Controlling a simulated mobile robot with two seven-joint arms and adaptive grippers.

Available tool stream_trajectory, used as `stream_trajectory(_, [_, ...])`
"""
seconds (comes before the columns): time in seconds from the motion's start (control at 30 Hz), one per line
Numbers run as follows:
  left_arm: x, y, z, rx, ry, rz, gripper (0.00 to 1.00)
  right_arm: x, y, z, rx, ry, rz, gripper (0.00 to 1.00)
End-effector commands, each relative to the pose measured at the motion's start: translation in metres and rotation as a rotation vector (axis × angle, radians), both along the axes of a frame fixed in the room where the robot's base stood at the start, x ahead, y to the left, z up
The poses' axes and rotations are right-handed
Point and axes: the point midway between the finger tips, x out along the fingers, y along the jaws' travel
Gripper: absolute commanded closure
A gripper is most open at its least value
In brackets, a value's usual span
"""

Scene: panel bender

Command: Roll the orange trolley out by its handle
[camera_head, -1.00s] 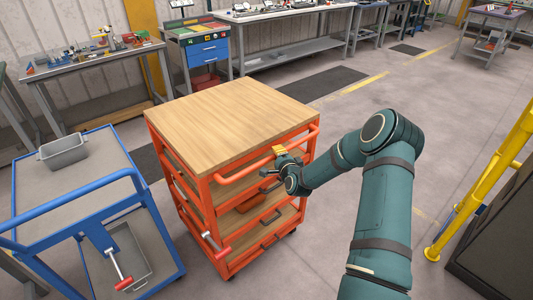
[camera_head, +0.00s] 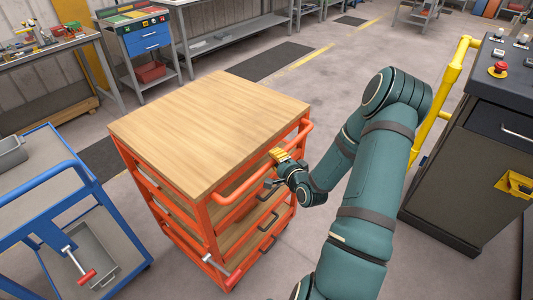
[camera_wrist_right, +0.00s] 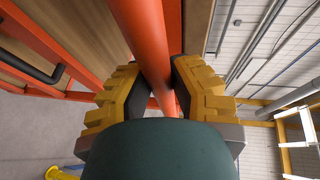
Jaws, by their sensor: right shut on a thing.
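The orange trolley (camera_head: 216,200) stands in the middle of the head view, with a wooden top and lower shelves. Its orange tube handle (camera_head: 240,184) runs along the near right side. My right gripper (camera_head: 280,157) is at this handle, its yellow fingers shut around the tube. In the right wrist view the handle (camera_wrist_right: 146,40) passes between the two yellow fingers (camera_wrist_right: 158,95). The wrist hides part of the trolley's side. My left gripper is in neither view.
A blue cart (camera_head: 62,172) stands close at the trolley's left. A grey control cabinet (camera_head: 470,150) with a yellow rail (camera_head: 452,80) stands at the right. Workbenches line the back wall. Bare floor (camera_head: 340,75) lies behind the trolley.

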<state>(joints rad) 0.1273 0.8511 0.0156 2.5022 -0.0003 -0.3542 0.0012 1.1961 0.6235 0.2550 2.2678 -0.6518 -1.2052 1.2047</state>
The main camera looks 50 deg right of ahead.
Motion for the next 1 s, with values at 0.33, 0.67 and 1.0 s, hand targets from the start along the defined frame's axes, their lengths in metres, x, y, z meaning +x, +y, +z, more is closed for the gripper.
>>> stream_trajectory(0.33, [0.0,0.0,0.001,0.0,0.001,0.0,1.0,-0.015,-0.003,0.001,-0.004,-0.002,-0.001,1.0])
stream_trajectory(0.67, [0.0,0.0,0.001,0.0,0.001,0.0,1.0,-0.015,-0.003,0.001,-0.004,-0.002,-0.002,1.0])
stream_trajectory(1.0, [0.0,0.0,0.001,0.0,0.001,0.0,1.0,-0.015,-0.002,0.001,-0.003,-0.002,0.001,0.48])
